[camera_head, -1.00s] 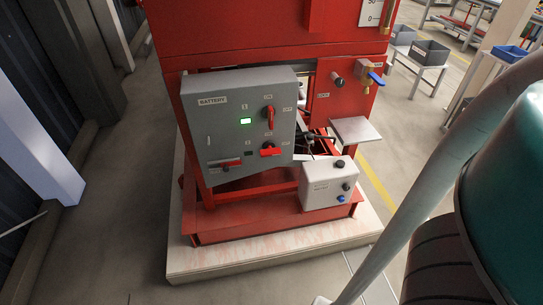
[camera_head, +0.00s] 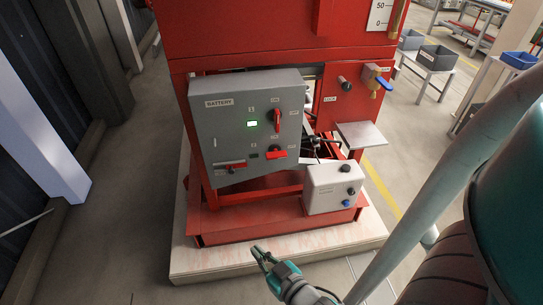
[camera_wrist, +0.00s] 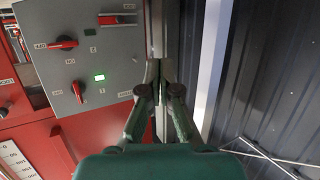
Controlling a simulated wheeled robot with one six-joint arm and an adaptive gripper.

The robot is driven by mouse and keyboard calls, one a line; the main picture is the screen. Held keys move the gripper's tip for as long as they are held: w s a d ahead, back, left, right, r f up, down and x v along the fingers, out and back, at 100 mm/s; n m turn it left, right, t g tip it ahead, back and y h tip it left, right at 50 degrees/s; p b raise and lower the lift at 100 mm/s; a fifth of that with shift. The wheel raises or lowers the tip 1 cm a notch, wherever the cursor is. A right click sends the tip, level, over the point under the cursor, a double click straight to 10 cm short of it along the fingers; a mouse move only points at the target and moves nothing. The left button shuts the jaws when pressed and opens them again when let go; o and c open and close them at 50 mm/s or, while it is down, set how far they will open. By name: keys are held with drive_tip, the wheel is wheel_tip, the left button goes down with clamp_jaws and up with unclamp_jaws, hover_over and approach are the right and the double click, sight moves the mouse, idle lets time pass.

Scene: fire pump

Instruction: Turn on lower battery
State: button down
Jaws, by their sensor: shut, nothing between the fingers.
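The grey battery panel (camera_head: 225,150) is mounted on the red frame. Its upper red rotary switch (camera_head: 277,120) stands upright, with a lit green display (camera_head: 252,124) beside it. The lower red rotary switch (camera_head: 276,153) lies horizontal, and the small display beside it (camera_head: 253,155) is dark. My gripper (camera_head: 259,253) is shut and empty, below and in front of the panel, apart from it. The wrist view shows the panel upside down, left of my gripper (camera_wrist: 160,66), with the lower switch (camera_wrist: 64,44) above the upper switch (camera_wrist: 78,92).
Another red handle (camera_head: 236,166) sits at the panel's lower left. A white control box (camera_head: 325,188) and a grey shelf plate (camera_head: 360,135) stand right of the panel. A pale plinth (camera_head: 280,247) lies below the frame. Floor to the left is clear up to a white post.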

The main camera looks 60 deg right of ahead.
drive_tip(key=w+d+r+m+g+h, duration=0.1)
drive_tip(key=w+d+r+m+h, duration=0.1)
drive_tip(key=d, duration=0.5)
drive_tip(key=w+d+r+m+g+h, duration=0.1)
drive_tip(key=w+d+r+m+h, duration=0.1)
drive_tip(key=d, duration=0.6)
drive_tip(key=w+d+r+m+g+h, duration=0.2)
drive_tip(key=w+d+r, duration=0.2)
drive_tip(key=d, duration=0.4)
drive_tip(key=shift+d+r, duration=0.2)
drive_tip(key=shift+r, duration=0.15)
hover_over(272, 156)
drive_tip(key=a, duration=0.2)
wheel_tip(272, 156, down, 2)
drive_tip(key=f, duration=0.3)
drive_tip(key=shift+s+d, duration=0.1)
drive_tip(key=shift+s, duration=0.3)
drive_tip(key=shift+f, duration=0.75)
